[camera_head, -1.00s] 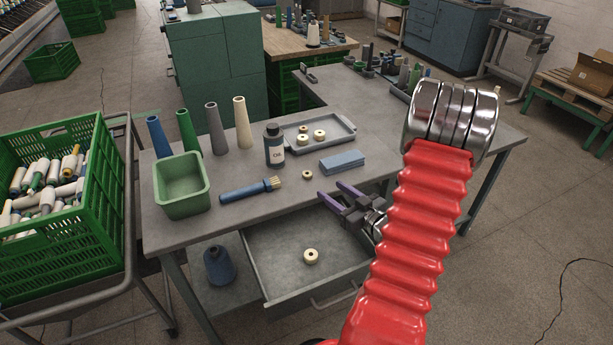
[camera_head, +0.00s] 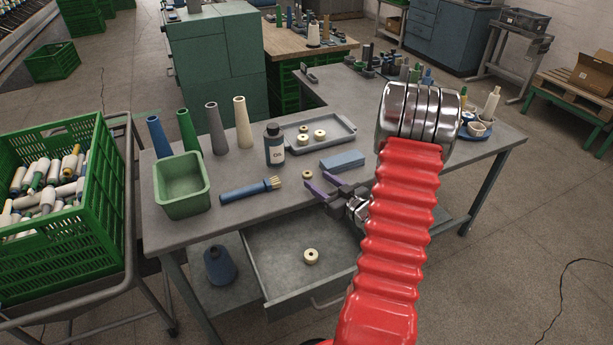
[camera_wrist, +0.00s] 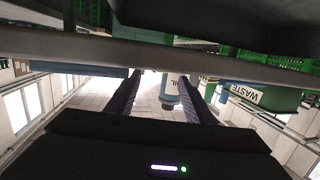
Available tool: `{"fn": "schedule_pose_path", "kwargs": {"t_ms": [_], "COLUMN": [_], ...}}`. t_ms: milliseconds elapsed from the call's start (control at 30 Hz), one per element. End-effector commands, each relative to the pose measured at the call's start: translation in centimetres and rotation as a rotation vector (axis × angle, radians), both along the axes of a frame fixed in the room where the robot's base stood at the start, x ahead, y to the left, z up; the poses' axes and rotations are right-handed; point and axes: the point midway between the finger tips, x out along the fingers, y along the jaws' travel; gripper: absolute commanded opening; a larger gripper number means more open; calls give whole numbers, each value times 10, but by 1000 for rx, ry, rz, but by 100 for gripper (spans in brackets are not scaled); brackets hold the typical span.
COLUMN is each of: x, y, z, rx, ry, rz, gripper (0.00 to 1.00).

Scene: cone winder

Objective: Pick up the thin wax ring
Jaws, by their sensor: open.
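Several pale wax rings are in the head view. One small, flat-looking ring (camera_head: 307,174) lies alone on the bench between the brush and the blue block. Three more rings (camera_head: 303,140) sit in the grey tray, and another ring (camera_head: 311,256) lies in the open drawer. I cannot tell for sure which is thinnest, though the lone one looks low. My gripper (camera_head: 314,179) is open and empty, its purple fingers pointing left at the bench's front edge, close to the lone ring. Its fingers (camera_wrist: 160,76) also show apart in the wrist view, with no ring visible between them.
The oil bottle (camera_head: 274,146), brush (camera_head: 245,190), blue block (camera_head: 342,160) and green bin (camera_head: 181,188) stand around the lone ring. The grey tray (camera_head: 345,126) is behind. The open drawer (camera_head: 270,290) juts out below the bench edge.

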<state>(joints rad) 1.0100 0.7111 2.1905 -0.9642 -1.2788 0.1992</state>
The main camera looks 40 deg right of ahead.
Motion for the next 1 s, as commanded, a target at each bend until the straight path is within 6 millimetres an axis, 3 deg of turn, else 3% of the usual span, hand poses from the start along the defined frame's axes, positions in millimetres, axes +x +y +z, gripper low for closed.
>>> {"fn": "schedule_pose_path", "kwargs": {"t_ms": [333, 700, 1000], "x": [6, 48, 51], "y": [0, -3, -4], "z": [-1, -9, -9], "rx": [-1, 0, 0], "ry": [0, -1, -1], "rz": [1, 1, 0], "gripper": [48, 48, 48]}}
